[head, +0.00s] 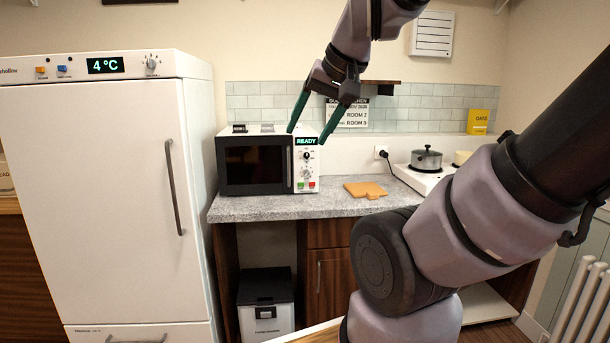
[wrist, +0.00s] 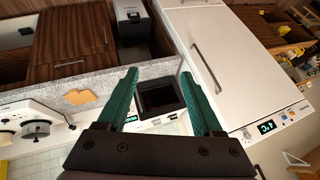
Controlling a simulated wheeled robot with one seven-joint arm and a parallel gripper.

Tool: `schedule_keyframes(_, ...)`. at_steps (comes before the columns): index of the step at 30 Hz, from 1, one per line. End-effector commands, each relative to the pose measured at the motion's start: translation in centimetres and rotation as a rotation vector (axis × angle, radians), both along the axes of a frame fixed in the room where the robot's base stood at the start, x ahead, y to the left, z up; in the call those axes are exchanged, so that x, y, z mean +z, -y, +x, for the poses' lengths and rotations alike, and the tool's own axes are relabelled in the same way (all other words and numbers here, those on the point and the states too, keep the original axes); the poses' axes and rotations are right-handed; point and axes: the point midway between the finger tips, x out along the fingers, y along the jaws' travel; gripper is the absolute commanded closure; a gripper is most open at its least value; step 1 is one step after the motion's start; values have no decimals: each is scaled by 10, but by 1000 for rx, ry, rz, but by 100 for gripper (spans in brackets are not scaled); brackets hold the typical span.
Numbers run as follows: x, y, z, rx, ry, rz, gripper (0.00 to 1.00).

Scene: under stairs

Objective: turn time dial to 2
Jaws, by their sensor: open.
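A microwave (head: 255,165) with a dark door stands on the grey counter. Its white control panel has a lit display reading READY (head: 306,141), an upper dial (head: 306,156) and a lower dial (head: 306,174); their small marks are too fine to read, so I cannot tell which is the time dial. Red and green buttons sit below. My gripper (head: 307,136) has its two green fingers spread and empty, in front of the microwave's upper right part in the head view. In the wrist view the microwave (wrist: 160,97) appears upside down between the fingers (wrist: 159,73).
A tall white fridge (head: 95,200) reading 4°C stands to the left. An orange board (head: 365,190) lies on the counter to the right of the microwave. A pot (head: 426,158) sits on a white hob farther right. A bin (head: 266,302) stands below the counter.

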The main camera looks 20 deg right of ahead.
Motion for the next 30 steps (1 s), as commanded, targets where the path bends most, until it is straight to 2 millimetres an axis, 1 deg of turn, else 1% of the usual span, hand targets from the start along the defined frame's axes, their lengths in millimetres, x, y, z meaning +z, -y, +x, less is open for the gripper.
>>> schedule_keyframes(9,0,0,0,0,0,0,32)
schedule_keyframes(10,0,0,0,0,0,0,40)
schedule_keyframes(11,0,0,0,0,1,-1,52)
schedule_keyframes(12,1,1,3,3,3,-6,56)
schedule_keyframes(14,2,5,11,13,14,-25,56)
schedule_keyframes(17,7,19,41,51,50,-98,56)
schedule_keyframes(20,11,43,90,119,108,-230,56)
schedule_keyframes(21,13,55,112,151,134,-294,56)
schedule_keyframes(23,13,73,146,202,170,-394,56)
schedule_keyframes(24,12,85,168,237,191,-463,56)
schedule_keyframes(26,10,104,200,290,220,-570,56)
schedule_keyframes(27,7,116,221,326,236,-641,56)
schedule_keyframes(29,2,134,252,385,258,-751,56)
schedule_keyframes(30,-3,146,271,425,269,-826,56)
